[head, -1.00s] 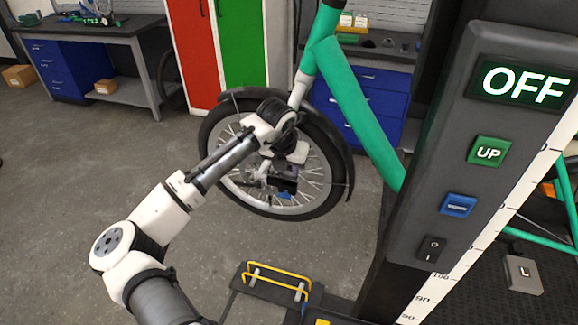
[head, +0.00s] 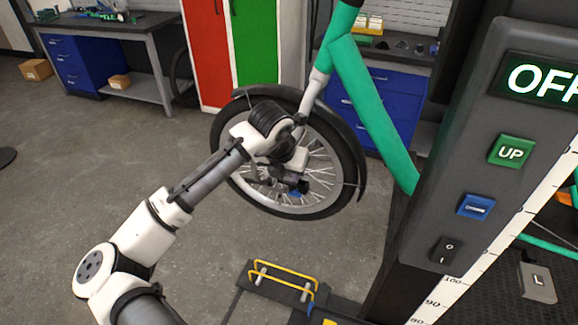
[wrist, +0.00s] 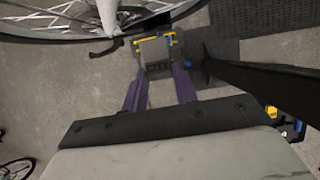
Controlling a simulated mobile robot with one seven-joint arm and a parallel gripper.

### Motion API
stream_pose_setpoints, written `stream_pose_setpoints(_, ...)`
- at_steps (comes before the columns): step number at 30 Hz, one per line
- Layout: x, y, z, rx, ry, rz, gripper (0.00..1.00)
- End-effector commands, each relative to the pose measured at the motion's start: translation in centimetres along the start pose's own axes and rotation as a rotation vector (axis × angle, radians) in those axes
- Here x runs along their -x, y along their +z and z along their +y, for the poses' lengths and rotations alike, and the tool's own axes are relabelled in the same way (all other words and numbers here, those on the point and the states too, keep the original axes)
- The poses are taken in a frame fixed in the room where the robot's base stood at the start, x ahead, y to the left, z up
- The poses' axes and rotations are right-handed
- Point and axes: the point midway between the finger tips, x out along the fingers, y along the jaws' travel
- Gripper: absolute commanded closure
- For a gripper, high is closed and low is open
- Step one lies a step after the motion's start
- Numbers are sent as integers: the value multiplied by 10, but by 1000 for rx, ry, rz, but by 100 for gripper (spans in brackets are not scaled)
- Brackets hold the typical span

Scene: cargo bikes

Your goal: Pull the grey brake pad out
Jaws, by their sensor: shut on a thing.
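My gripper (wrist: 160,76) shows in the wrist view with its two purple fingers apart. A small grey block (wrist: 155,52) sits at the fingertips and between them; it looks like the grey brake pad, shut in my jaws. Yellow and blue parts show right beside it, and I cannot tell whether they join it. In the head view my gripper (head: 286,178) is in front of the spokes of the bike wheel (head: 325,190), near the hub. There my wrist hides most of the pad area, and a small blue part (head: 303,187) shows.
The teal bike frame (head: 372,115) slopes down to the right of the wheel. A lift column with buttons (head: 470,160) stands at the right. A dark plate with yellow bars (head: 283,285) lies below the wheel.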

Motion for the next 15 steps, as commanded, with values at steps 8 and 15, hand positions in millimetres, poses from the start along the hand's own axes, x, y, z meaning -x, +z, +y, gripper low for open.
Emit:
stream_pose_setpoints(8,8,-22,0,-1,-1,0,100)
stream_pose_setpoints(15,15,-40,0,-2,-1,0,100)
